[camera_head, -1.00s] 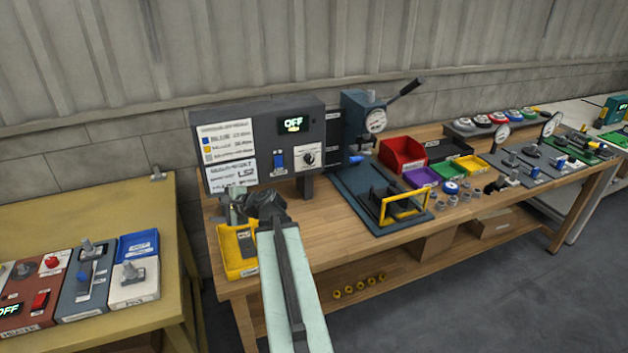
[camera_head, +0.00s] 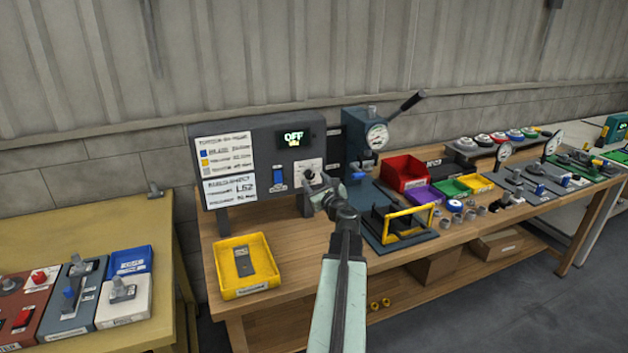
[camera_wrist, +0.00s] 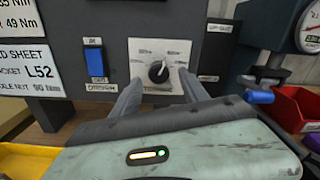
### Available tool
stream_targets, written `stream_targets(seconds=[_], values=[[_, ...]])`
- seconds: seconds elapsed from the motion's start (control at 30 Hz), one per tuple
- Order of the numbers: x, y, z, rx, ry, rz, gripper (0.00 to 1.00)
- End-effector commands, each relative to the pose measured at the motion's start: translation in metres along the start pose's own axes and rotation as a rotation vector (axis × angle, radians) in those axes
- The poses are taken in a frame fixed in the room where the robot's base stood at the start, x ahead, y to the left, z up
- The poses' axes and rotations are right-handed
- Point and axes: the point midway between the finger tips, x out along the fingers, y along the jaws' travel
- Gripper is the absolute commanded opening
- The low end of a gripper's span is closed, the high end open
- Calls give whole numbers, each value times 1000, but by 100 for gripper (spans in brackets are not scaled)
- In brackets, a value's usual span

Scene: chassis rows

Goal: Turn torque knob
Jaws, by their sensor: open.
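The torque knob (camera_wrist: 158,72) is a round black dial with a pale pointer mark, on a white plate on the dark control box (camera_head: 262,135). In the wrist view it stands ahead of my gripper (camera_wrist: 157,82), between the two finger lines. The fingers are open on either side of and below the knob, and I cannot tell whether they touch it. In the head view my gripper (camera_head: 318,186) is in front of the box's lower right and partly hides the knob plate.
A blue switch (camera_wrist: 94,60) is left of the knob. A press with a gauge (camera_head: 376,136) stands to the right, with a yellow guard frame (camera_head: 408,222) before it. A yellow tray (camera_head: 262,285) is on the bench's left end. Red, purple and green bins are farther right.

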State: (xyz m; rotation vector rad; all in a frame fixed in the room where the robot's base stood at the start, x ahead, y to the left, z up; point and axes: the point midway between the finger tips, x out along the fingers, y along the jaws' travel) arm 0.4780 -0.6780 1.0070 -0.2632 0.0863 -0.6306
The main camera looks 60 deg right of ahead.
Motion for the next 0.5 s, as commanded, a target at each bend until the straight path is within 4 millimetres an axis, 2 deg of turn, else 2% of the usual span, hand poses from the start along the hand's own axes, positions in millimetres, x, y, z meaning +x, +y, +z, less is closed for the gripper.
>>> stream_targets(seconds=[0.03,0.1,0.37,0.5], values=[[12,-1,0,0,0,2,52],[19,0,0,-1,0,2,52],[20,0,0,-1,0,0,52],[20,0,0,-1,0,0,13]])
